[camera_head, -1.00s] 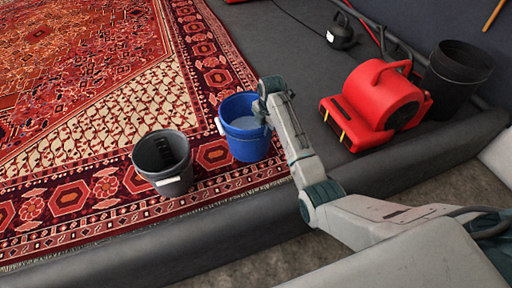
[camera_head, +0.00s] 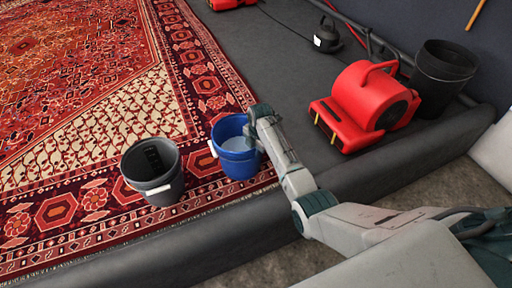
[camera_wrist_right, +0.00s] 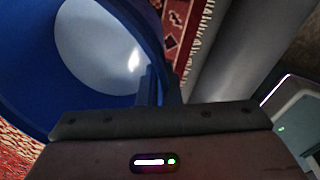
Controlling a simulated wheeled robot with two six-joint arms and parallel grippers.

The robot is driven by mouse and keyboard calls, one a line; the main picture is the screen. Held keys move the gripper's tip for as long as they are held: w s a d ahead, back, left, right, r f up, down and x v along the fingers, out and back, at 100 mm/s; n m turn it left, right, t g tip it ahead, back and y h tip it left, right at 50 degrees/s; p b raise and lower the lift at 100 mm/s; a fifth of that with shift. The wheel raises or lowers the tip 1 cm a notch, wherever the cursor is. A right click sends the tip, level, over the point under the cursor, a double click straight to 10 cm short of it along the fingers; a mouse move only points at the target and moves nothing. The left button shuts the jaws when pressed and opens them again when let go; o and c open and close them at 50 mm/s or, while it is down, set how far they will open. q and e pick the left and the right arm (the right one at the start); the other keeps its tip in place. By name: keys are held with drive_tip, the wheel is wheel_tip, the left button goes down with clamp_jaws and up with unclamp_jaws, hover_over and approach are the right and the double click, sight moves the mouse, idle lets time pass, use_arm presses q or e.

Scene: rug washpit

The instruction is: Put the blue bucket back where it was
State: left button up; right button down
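The blue bucket (camera_head: 236,163) is upright at the rug's near right part, with pale liquid inside. I cannot tell whether its base touches the rug or is just above it. My right gripper (camera_head: 252,138) is at the bucket's right rim. In the right wrist view, the two fingers (camera_wrist_right: 160,88) straddle the wall of the blue bucket (camera_wrist_right: 30,90) and look shut on it. The pale liquid surface shows level there. My left gripper is not in view.
A dark grey bucket (camera_head: 153,183) stands left of the blue one on the patterned rug (camera_head: 80,130). A red blower (camera_head: 365,100) and a black bin (camera_head: 442,80) are at the right. A dark padded kerb (camera_head: 230,221) runs along the near edge. Grey floor lies beyond the rug.

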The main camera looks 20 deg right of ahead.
drive_tip(key=c, duration=2.1)
unclamp_jaws()
drive_tip(key=o, duration=0.4)
drive_tip(key=shift+o, duration=0.4)
drive_tip(key=shift+s+r, duration=0.1)
drive_tip(key=shift+r, duration=0.05)
